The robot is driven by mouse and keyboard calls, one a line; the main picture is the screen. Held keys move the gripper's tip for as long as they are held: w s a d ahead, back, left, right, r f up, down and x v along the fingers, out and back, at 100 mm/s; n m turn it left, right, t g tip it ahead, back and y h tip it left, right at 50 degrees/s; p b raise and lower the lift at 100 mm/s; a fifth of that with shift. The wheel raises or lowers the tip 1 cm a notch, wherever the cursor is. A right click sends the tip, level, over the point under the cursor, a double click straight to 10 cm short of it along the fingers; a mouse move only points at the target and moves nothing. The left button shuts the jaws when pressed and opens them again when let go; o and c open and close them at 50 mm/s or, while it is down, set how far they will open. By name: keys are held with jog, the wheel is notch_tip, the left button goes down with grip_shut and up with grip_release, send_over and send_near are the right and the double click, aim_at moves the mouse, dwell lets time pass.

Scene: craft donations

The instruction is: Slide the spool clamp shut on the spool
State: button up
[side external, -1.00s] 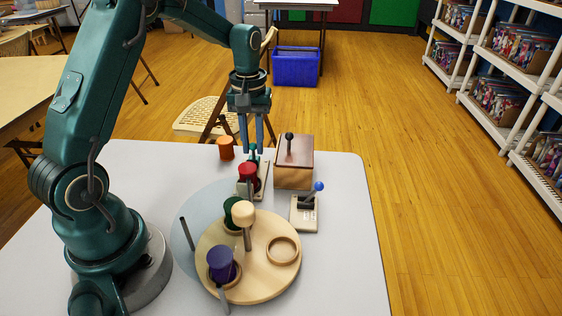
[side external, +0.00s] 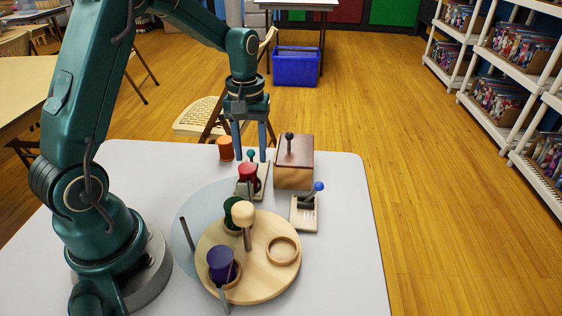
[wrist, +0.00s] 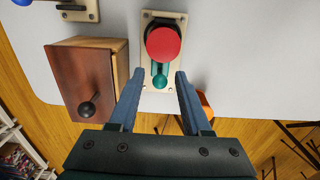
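The spool clamp is a beige plate (wrist: 147,22) with a teal slider and knob (wrist: 160,81). A red spool (wrist: 163,43) stands on the plate, and the slider's knob end lies close beside it in the wrist view. Whether the slider's jaw touches the spool is hidden under the spool's top. In the side view the red spool (side external: 248,173) and teal knob (side external: 251,154) show at the table's far part. My gripper (side external: 249,154) is open and empty, its fingers apart on either side of the knob; it also shows in the wrist view (wrist: 157,78).
A wooden box with a black knob (side external: 294,165) stands right of the clamp. A blue-knobbed lever switch (side external: 306,207) sits nearer. An orange spool (side external: 226,148) stands to the left. A round wooden turntable (side external: 262,285) with purple and green spools is in front.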

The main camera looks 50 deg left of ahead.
aim_at(250, 150)
jog(key=shift+r, duration=3.8)
